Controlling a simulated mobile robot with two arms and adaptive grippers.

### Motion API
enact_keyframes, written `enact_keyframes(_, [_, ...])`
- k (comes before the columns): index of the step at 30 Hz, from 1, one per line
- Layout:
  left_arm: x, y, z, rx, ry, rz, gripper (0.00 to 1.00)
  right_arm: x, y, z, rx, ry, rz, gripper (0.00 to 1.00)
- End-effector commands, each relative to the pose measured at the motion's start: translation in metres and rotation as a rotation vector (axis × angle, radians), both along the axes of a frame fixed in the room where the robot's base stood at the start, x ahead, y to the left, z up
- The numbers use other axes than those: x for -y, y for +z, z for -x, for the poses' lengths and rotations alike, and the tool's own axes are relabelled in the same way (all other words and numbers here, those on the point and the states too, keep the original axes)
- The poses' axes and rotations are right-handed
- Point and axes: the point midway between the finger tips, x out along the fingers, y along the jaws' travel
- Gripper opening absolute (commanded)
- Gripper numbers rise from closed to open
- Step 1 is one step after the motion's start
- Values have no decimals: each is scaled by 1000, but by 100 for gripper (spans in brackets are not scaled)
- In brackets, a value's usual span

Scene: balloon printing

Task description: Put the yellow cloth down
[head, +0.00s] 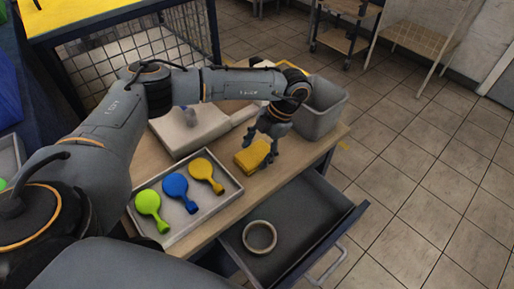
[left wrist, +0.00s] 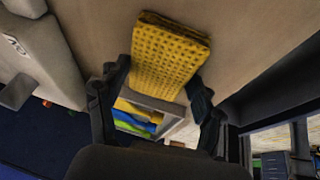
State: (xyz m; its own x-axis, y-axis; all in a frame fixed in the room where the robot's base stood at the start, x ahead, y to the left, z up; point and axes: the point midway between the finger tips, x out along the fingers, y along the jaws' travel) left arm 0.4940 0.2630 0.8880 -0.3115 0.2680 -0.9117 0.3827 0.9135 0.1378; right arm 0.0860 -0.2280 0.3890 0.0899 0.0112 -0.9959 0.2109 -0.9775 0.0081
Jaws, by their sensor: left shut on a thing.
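The yellow cloth (head: 252,156) is a folded, textured pad at the right part of the wooden table (head: 292,166). It also shows large in the left wrist view (left wrist: 166,56). My left gripper (head: 267,160) comes down over it from above, and its fingers (left wrist: 155,100) sit on either side of the cloth, shut on it. The cloth is at or just above the table top; I cannot tell if it touches. My right gripper is not in view.
A tray (head: 236,186) with green, blue and yellow balloons lies left of the cloth. A grey bin (head: 322,112) stands behind right. An open drawer (head: 316,212) holding a tape-like ring (head: 259,237) juts out in front. A white device (head: 180,132) stands behind.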

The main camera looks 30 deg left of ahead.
Motion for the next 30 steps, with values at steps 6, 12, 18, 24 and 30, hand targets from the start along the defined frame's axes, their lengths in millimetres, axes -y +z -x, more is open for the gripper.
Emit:
enact_keyframes(6, [0,0,0,2,0,1,81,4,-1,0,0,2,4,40])
enact_keyframes(12, [0,0,0,2,0,1,90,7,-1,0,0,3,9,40])
enact_keyframes(18, [1,1,-1,2,1,0,90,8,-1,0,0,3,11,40])
enact_keyframes(24, [7,20,-9,7,0,1,90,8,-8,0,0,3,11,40])
enact_keyframes(30, [19,59,-22,7,0,1,90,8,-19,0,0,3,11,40])
